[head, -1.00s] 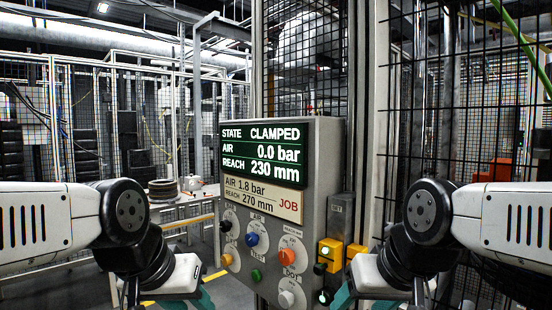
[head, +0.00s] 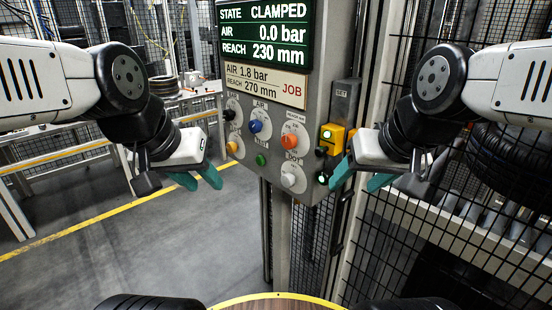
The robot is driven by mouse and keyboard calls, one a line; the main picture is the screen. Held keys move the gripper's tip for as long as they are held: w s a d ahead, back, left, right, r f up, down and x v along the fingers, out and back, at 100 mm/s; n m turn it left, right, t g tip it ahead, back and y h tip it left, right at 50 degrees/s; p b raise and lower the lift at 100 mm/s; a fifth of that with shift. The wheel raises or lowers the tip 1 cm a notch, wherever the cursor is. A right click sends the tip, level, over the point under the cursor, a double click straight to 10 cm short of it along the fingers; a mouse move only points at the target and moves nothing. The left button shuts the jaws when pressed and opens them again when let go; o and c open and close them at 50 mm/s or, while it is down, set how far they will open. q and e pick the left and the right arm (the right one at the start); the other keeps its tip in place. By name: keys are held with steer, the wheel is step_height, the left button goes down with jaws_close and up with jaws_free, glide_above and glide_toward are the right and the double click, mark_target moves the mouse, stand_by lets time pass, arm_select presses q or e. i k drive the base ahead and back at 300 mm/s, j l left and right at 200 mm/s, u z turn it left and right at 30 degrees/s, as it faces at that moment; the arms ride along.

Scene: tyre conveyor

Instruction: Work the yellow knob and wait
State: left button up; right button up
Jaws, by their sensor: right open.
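The yellow knob (head: 232,147) is a small knob at the left side of the grey control panel (head: 328,60). The panel's screen (head: 265,33) reads STATE CLAMPED, AIR 0.0 bar, REACH 230 mm. A job plate (head: 265,84) below it reads AIR 1.8 bar, REACH 270 mm. My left gripper (head: 197,178) is open and empty, left of and below the yellow knob, apart from it. My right gripper (head: 361,180) is open and empty, just right of the panel's lower edge in the picture.
The panel also carries a black knob (head: 229,114), a blue knob (head: 255,126), an orange-red knob (head: 290,141), a green button (head: 261,160) and a white knob (head: 289,180). A yellow box (head: 332,138) is at its right. Mesh fencing (head: 440,245) stands right; open floor lies left.

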mark_target(232, 147)
steer(key=i+j+u, duration=0.15)
steer(key=u, duration=0.3)
steer(key=i+j+u, duration=0.15)
steer(key=u, duration=0.25)
steer(key=i+u, duration=0.15)
steer(key=u, duration=0.3)
